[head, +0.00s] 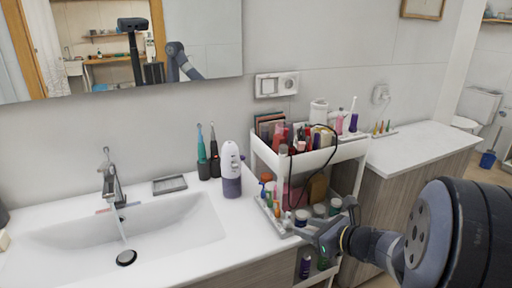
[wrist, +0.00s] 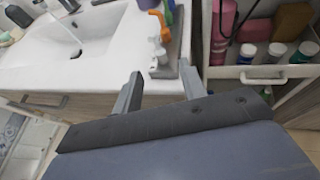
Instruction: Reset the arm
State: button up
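My gripper (head: 314,228) is at the front left of the cosmetics cart (head: 345,152), close to its middle shelf in the head view. In the wrist view its two fingers (wrist: 161,88) stand wide apart, with nothing held between them. Beyond the fingers, small orange (wrist: 158,24) and pale items show near the counter edge; I cannot tell what they are. My arm comes in from the lower right of the head view, and its dark joint hides part of the floor and cabinet.
The cart's top tray holds several cosmetics and a dark cable loop (head: 334,145). Bottles and jars (head: 335,206) fill the shelf below. A sink (head: 160,238) with running water is left. A white and purple bottle (head: 231,172) stands on the counter. A wooden cabinet (head: 400,180) stands right.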

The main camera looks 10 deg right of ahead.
aim_at(288, 220)
jog(key=x, duration=0.9)
jog(key=shift+s+d+r, duration=0.1)
jog(key=shift+r, duration=0.4)
jog(key=shift+f, duration=0.15)
